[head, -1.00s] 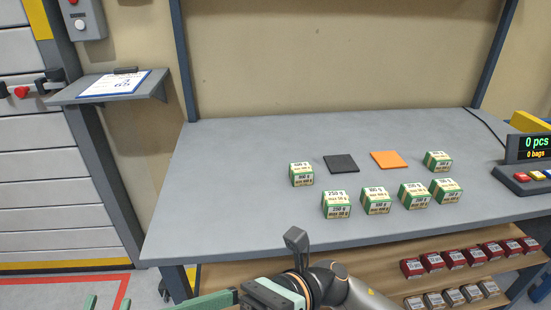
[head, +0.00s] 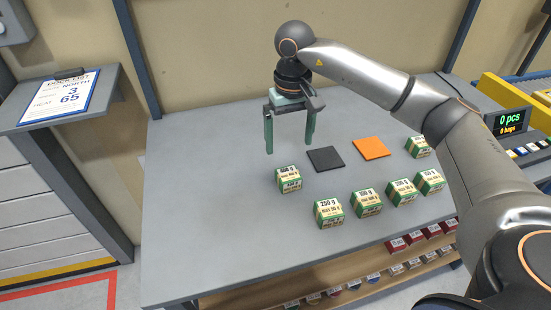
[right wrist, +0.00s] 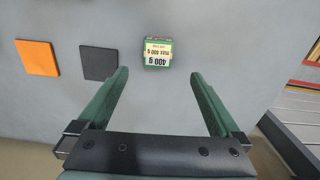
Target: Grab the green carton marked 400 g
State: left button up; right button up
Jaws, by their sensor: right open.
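The green carton marked 400 g (head: 288,180) stands on the grey table, leftmost of the cartons. In the right wrist view, the 400 g carton (right wrist: 158,53) shows its label upside down, just beyond the fingertips and between their lines. My right gripper (head: 289,147) is open and empty, fingers pointing down, above the table on the far side of the carton. The open right gripper also shows in the right wrist view (right wrist: 160,74), with nothing between its fingers. My left gripper is not in view.
A black square (head: 326,159) and an orange square (head: 371,147) lie right of the carton. Several similar green cartons stand nearby, the closest marked 250 g (head: 328,213). A counter display (head: 510,121) stands at the right. The table's left part is clear.

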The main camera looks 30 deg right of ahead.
send_over(288, 173)
notch_tip(288, 173, down, 7)
jog(key=shift+s+r, duration=0.15)
jog(key=shift+r, duration=0.05)
notch_tip(288, 173, down, 6)
jog(key=shift+r, duration=0.15)
jog(key=shift+r, duration=0.1)
grip_shut()
dwell(0.8)
